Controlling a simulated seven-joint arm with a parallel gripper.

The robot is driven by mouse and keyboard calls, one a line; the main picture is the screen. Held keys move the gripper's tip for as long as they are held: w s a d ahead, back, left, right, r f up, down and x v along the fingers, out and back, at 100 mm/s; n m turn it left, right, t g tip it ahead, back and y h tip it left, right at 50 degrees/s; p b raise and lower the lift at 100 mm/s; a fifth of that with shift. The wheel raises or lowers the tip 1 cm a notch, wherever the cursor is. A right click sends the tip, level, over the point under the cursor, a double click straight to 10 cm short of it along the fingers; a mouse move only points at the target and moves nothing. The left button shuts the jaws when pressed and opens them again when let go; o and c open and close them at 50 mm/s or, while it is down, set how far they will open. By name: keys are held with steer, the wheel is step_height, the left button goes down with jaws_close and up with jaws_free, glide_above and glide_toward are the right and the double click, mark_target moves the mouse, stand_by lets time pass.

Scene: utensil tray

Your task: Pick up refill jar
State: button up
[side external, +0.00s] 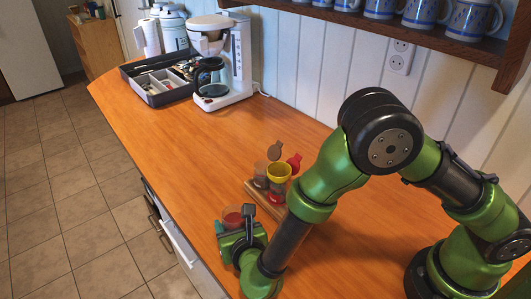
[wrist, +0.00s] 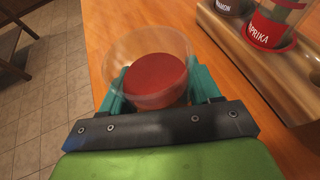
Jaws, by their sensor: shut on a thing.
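The refill jar (wrist: 152,72) is a clear round tub with red contents, open at the top. My gripper (wrist: 160,88) is shut on it, with a teal finger at either side of the jar. In the side external view, the jar (side external: 233,216) is near the front edge of the wooden counter, partly hidden by my gripper (side external: 235,232). Whether its base touches the counter cannot be told.
A wooden rack (side external: 258,196) holds spice jars to the right of the refill jar, including a red-labelled paprika jar (wrist: 270,28) and a yellow-rimmed one (side external: 279,171). A coffee maker (side external: 226,60) and a utensil tray (side external: 158,84) stand far back. The counter between is clear.

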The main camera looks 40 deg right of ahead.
mark_target(236, 217)
steer(key=r, duration=0.3)
steer(key=shift+s+d, duration=0.15)
steer(key=shift+s, duration=0.15)
steer(key=s+d, duration=0.2)
steer(key=s, duration=0.2)
steer(key=s+d+r, duration=0.1)
steer(key=s+d, duration=0.2)
steer(key=s, duration=0.1)
steer(key=s+d, duration=0.3)
steer(key=s, duration=0.2)
steer(key=shift+s+r, duration=0.1)
steer(key=shift+r, duration=0.05)
step_height(236, 217, up, 15)
steer(key=w+d+m+g+h, duration=0.25)
steer(key=w+m+h, duration=0.2)
steer(key=w, duration=0.65)
steer(key=w+d+m+g+h, duration=0.25)
steer(key=w+m, duration=0.25)
steer(key=w, duration=0.6)
steer(key=f, duration=0.4)
steer(key=shift+a+f, duration=0.2)
steer(key=shift+f, duration=0.15)
